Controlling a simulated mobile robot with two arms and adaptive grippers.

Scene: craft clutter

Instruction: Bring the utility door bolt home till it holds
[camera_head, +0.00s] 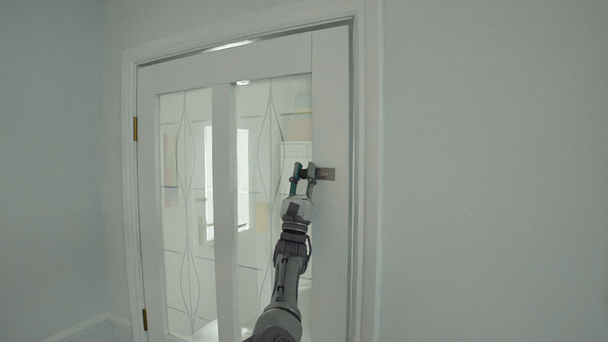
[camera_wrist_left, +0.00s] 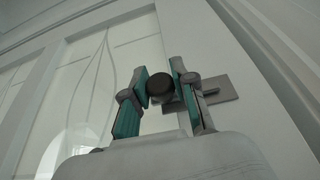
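The utility door bolt (camera_head: 326,174) is a small grey metal plate fitting on the right stile of a white door, close to the frame. In the left wrist view its flat plate (camera_wrist_left: 226,88) lies behind the fingers, and its round dark knob (camera_wrist_left: 160,86) stands out from it. My left gripper (camera_head: 304,172) is at the bolt, with one teal-padded finger on each side of the knob. The bolt's far end and any catch are not clearly visible. My right gripper is not in view.
The white door (camera_head: 226,110) has two patterned glass panes and brass hinges (camera_head: 135,128) on its left side. The door frame (camera_head: 370,200) runs close to the right of the bolt. Bare wall (camera_head: 490,170) fills the right.

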